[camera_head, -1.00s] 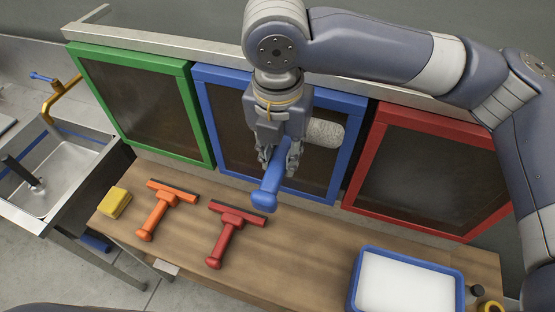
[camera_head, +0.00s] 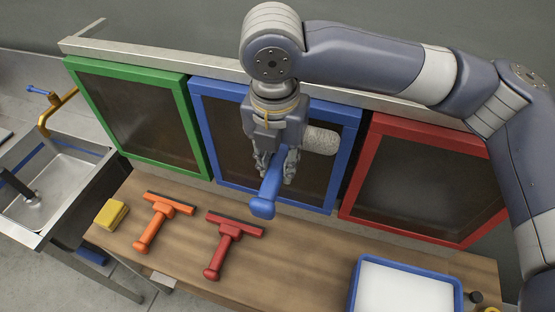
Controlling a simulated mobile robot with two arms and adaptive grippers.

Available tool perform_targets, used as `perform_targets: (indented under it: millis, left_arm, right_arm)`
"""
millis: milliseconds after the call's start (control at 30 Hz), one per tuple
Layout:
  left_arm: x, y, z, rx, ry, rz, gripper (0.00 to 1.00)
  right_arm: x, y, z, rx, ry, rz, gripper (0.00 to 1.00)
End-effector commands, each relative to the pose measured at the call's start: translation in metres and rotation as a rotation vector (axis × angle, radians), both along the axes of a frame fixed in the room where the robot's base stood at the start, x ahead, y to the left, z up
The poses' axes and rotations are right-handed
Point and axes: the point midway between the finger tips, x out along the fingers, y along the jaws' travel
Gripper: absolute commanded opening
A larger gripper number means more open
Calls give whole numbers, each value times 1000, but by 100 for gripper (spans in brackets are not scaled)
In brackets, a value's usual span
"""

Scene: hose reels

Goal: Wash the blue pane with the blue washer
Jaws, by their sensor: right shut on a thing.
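The blue pane (camera_head: 223,171) is a blue-framed panel with dark, dirty-looking glass, standing behind the table between a green and a red one. My right gripper (camera_head: 276,172) is in front of it, shut on the blue washer (camera_head: 265,201). The washer's blue handle points down toward the table and its white fluffy roller (camera_head: 321,141) shows to the right of the gripper, over the pane's upper right. I cannot tell whether the roller touches the glass. My left gripper is not in view.
The green pane (camera_head: 137,115) and red pane (camera_head: 420,187) flank the blue one. On the wooden table (camera_head: 290,250) lie a yellow sponge (camera_head: 111,214), an orange squeegee (camera_head: 158,218), a red squeegee (camera_head: 229,243) and a blue tray (camera_head: 352,286) with white contents. A sink (camera_head: 57,183) stands left.

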Motion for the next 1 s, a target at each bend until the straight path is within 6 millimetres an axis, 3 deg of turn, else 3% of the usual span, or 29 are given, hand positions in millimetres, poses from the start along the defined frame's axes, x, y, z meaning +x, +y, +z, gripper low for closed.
perform_targets:
  millis: [1000]
  left_arm:
    - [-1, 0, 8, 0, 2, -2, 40]
  right_arm:
    - [6, -2, 0, 0, 0, 1, 2]
